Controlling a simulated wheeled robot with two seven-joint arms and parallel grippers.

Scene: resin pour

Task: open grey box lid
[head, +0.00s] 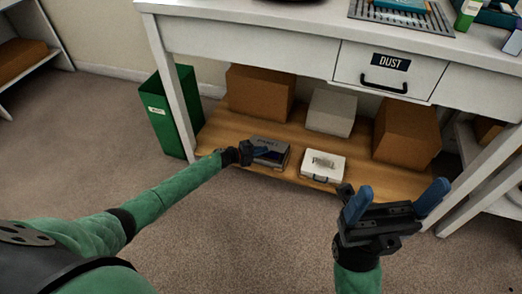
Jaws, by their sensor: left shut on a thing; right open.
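The grey box (282,147) sits on the low wooden shelf under the white workbench, left of a white case. My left gripper (262,152) reaches in from the left and is shut at the grey box, at its lid as far as I can see. The gripper and its blue fingertips cover part of the box's front. How far the lid is raised is too small to tell. My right gripper (394,200) is open and empty, in front of the shelf at the right, with its blue fingers wide apart.
The white case (323,166) with a handle and dark lettering stands close beside the grey box. Brown cartons (260,92) and a pale grey carton (331,111) stand behind. A green bin (168,115) is at the left. The bench drawer (388,71) overhangs the shelf.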

